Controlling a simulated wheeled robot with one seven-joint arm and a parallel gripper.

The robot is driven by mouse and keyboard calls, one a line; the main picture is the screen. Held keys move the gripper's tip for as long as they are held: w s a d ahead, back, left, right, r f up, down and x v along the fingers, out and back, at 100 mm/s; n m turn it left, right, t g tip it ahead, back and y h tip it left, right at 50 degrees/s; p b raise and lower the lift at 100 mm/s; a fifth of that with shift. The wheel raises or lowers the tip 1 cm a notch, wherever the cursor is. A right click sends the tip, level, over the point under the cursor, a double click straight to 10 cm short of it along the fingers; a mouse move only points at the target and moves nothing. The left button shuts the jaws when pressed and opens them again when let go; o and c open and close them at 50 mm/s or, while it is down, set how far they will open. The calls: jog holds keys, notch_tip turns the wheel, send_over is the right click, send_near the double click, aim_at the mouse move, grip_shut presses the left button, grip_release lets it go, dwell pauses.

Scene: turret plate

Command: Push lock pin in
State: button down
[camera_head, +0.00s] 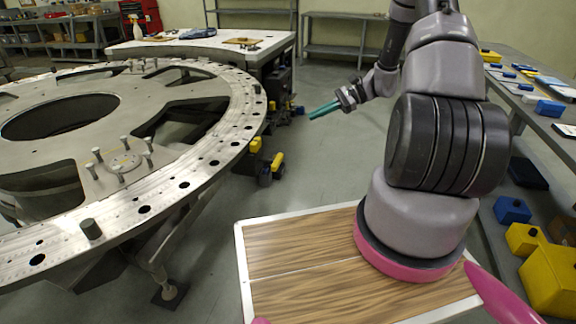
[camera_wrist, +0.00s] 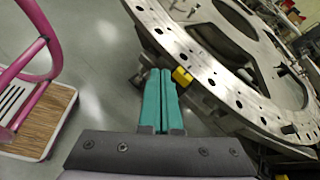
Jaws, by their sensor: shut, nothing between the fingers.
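The turret plate (camera_head: 190,185) is a large grey metal ring with holes around its rim, filling the left of the head view. It also shows at the right of the wrist view (camera_wrist: 200,62). A short dark cylindrical pin (camera_head: 91,229) stands up from the near rim; I cannot tell for sure that it is the lock pin. A similar dark peg shows on the rim in the wrist view (camera_wrist: 289,129). My gripper (camera_head: 311,116) has teal fingers, shut together and empty. It is in the air to the right of the plate, apart from it. Its fingers also show in the wrist view (camera_wrist: 160,72).
Several upright bolts (camera_head: 122,160) stand on an inner part of the plate. Yellow-and-black parts (camera_head: 277,161) sit below the rim. A workbench (camera_head: 200,46) stands behind. A side bench (camera_head: 530,100) with blue and yellow boxes is at right.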

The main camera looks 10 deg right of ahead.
aim_at(280, 163)
jog(key=d+f+m+t+y, duration=0.2)
jog(key=f+m+t, duration=0.6)
jog(key=f, duration=1.5)
jog(key=shift+s+d+m, duration=0.35)
jog(key=shift+d+m, duration=0.35)
jog(key=shift+d, duration=0.35)
jog(key=shift+f, duration=0.1)
jog(key=x, duration=1.4)
jog(key=shift+r, duration=0.4)
jog(key=x, duration=0.3)
jog(key=shift+w+a+r, duration=0.1)
jog(key=shift+w+a, duration=0.1)
jog(key=shift+a, duration=0.15)
